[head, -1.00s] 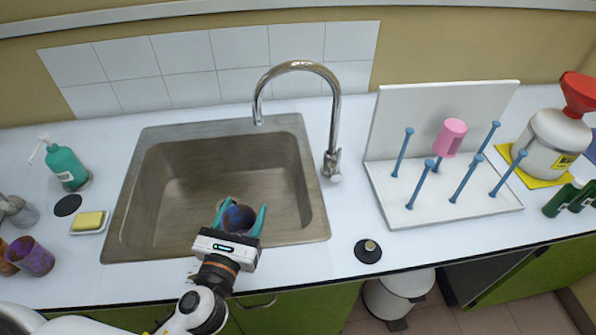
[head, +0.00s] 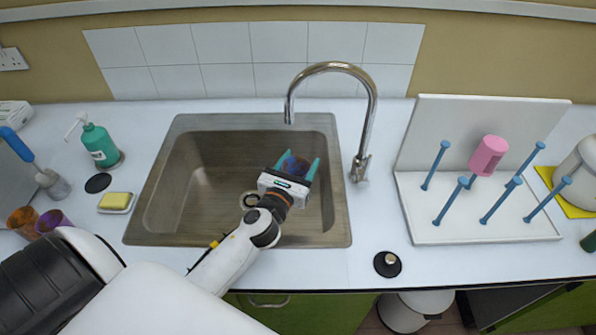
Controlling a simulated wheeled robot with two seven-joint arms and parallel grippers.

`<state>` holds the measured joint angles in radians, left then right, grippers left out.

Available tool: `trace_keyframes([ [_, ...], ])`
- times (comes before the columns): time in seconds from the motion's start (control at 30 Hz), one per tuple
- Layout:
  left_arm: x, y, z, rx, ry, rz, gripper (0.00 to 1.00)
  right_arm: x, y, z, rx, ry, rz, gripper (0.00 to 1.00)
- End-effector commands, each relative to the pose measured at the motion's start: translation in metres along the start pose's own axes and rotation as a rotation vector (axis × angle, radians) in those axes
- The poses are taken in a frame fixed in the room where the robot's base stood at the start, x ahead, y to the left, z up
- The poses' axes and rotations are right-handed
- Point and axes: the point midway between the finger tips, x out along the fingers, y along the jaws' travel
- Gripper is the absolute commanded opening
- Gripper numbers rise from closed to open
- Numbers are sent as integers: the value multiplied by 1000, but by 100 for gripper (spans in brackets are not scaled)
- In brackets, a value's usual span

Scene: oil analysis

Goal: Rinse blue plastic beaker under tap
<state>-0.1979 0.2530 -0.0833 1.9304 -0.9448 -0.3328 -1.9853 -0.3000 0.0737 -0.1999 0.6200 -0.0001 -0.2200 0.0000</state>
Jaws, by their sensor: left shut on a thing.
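My left gripper (head: 297,169) is shut on the blue beaker (head: 294,164), which has brownish stains on it. The gripper holds it over the right part of the sink basin (head: 190,190). The beaker is below the spout of the chrome tap (head: 369,120) and a little on the near side of it. No water stream shows from the spout. Much of the beaker is hidden by the gripper body. My right gripper is not in view.
A drying rack (head: 425,228) with blue pegs and a pink beaker (head: 488,155) stands right of the tap. A black stopper (head: 387,264) lies on the front counter. A soap bottle (head: 100,145), yellow sponge (head: 116,200) and stained beakers (head: 50,221) stand left of the sink.

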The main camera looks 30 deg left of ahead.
Motion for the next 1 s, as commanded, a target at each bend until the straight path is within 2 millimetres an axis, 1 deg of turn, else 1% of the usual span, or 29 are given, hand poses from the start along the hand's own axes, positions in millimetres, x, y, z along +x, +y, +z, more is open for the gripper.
trace_keyframes([
  [0.1,12,-5,2,0,1,-1,38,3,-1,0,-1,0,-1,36],
  [0.6,57,-21,12,2,1,-1,38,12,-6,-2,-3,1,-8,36],
  [0.8,69,-25,15,1,1,-1,38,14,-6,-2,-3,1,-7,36],
  [1.0,73,-27,15,0,1,-1,38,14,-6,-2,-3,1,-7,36],
])
